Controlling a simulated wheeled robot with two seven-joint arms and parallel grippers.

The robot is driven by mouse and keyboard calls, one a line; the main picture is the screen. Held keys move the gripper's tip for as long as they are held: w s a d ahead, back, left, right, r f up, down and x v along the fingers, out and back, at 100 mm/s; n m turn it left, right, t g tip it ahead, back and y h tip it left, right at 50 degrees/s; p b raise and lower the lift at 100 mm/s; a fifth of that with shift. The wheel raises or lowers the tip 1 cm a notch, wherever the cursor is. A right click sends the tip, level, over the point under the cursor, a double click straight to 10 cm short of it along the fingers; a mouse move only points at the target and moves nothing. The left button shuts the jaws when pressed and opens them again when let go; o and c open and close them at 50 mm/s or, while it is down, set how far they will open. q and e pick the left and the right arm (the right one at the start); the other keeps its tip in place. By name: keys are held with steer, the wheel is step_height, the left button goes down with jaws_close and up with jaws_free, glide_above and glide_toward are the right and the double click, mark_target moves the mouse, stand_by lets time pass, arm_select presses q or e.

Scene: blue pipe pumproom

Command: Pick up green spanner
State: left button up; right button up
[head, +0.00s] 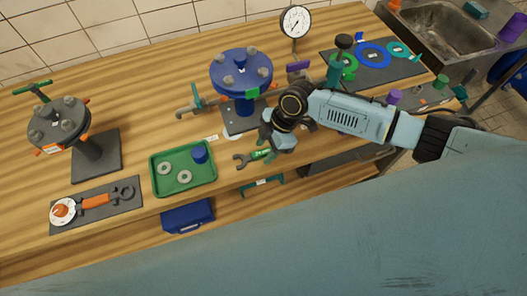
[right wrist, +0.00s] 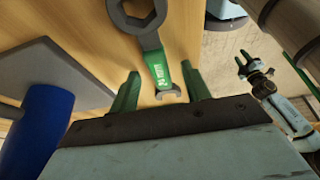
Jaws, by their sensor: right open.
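The green spanner (head: 252,158) lies on the wooden bench, its grey open jaw pointing left and its green handle partly hidden under my right gripper. In the head view my right gripper (head: 268,148) is just above the handle. My left gripper (right wrist: 243,62) shows small in the right wrist view, its fingers apart.
A green tray (head: 183,185) with washers and a blue cup stands to the left. A blue flanged valve (head: 241,75) on a grey plate rises close behind the gripper. An orange spanner (head: 96,201) lies on a dark mat farther left. The bench's front edge is near.

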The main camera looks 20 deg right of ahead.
steer(key=shift+a+f, duration=0.1)
steer(key=shift+f, duration=0.05)
jaws_close()
stand_by(0.4)
